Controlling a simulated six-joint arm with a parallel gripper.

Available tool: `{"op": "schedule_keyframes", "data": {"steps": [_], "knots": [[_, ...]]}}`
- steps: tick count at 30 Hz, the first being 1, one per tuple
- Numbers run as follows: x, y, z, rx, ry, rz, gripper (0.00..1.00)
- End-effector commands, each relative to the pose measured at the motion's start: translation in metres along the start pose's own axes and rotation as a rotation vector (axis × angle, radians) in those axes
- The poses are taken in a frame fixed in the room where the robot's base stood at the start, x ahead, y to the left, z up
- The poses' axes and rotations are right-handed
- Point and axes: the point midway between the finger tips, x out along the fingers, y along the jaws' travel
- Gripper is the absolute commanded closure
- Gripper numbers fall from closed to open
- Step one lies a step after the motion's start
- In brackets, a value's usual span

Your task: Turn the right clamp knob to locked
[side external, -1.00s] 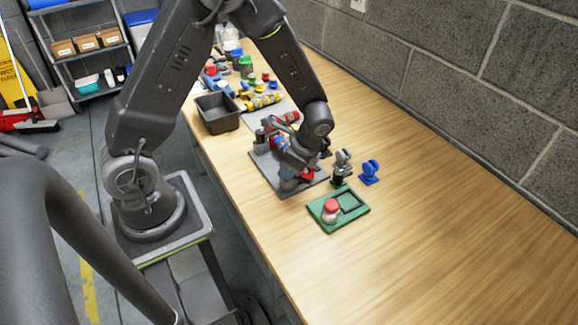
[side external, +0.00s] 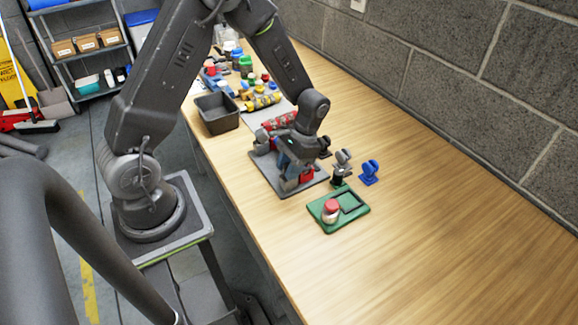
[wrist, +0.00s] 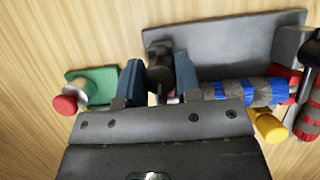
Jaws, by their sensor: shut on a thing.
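My gripper (wrist: 158,82) is shut on a dark clamp knob (wrist: 159,72), with one blue-grey finger on each side of it. The knob is at the end of the grey base plate (wrist: 230,45) nearest the green pad. A cylinder banded blue and grey (wrist: 245,92) lies beside the gripper along the plate. In the side view my gripper (side external: 288,172) points down over the plate (side external: 264,166) and hides the knob. A red part (side external: 306,174) shows beside the fingers. I cannot read the knob's angle.
A green pad (side external: 318,218) with a red-capped knob (side external: 331,206) stands near the plate. Grey (side external: 342,163) and blue (side external: 369,172) small stands are close on the right. A black bin (side external: 217,113) is behind. The table's right part is clear.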

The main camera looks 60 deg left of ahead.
Motion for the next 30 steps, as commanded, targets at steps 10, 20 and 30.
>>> {"op": "schedule_keyframes", "data": {"steps": [10,20,30], "knots": [[-0.0003,-0.0003,0.0001,-0.128,0.000,0.052,0.92],[-0.0003,-0.0003,0.0001,-0.149,0.001,0.061,0.92],[-0.0002,-0.0003,0.0000,-0.148,0.001,0.061,0.57]]}}
